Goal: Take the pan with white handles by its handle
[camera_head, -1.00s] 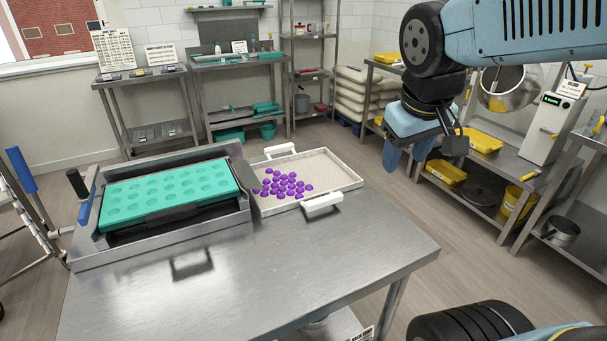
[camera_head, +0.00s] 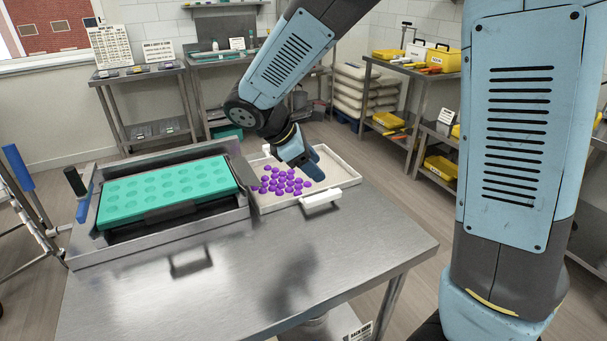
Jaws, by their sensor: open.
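The pan (camera_head: 343,183) is a shallow pale tray on the steel table, right of the depositor. Several purple gummies lie in its left part. Its near white handle (camera_head: 321,203) sticks out from the front side and is clear to see. Its far white handle is mostly hidden behind my arm. My gripper (camera_head: 308,172) is open and hangs above the pan, in the picture behind the near handle. Its fingers point down and look apart from the handle. I cannot tell its exact height above the pan.
A depositor frame with a teal mould (camera_head: 165,190) stands directly left of the pan. The steel table (camera_head: 235,275) is bare in front and at the right. Shelves with yellow bins (camera_head: 442,166) stand at the back right.

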